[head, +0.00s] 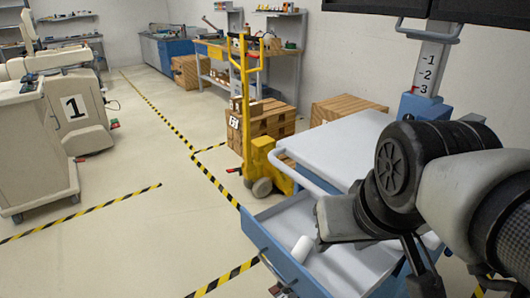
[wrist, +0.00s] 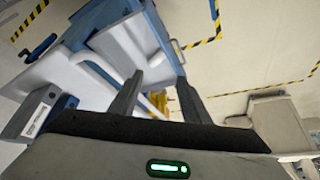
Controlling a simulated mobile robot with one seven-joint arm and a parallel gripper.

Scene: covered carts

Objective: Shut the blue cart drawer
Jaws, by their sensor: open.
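The blue cart (head: 387,287) has a pale grey-white top (head: 335,145) and stands at the right of the head view. Its drawer (head: 262,237) is pulled out towards the lower left, with a pale inside and a handle (head: 276,272) on its front. A white cylinder (head: 302,248) lies in it. In the wrist view, the blue drawer front (wrist: 150,28) is at the top, beyond the fingertips. My gripper (wrist: 158,76) is open with nothing between its fingers. In the head view my arm covers part of the drawer and cart.
A yellow pallet truck (head: 262,150) stands close behind the cart, beside wooden crates (head: 275,122). Grey machine 1 (head: 75,107) and a workbench (head: 225,52) stand farther off. The floor left of the drawer is clear, with yellow-black tape lines.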

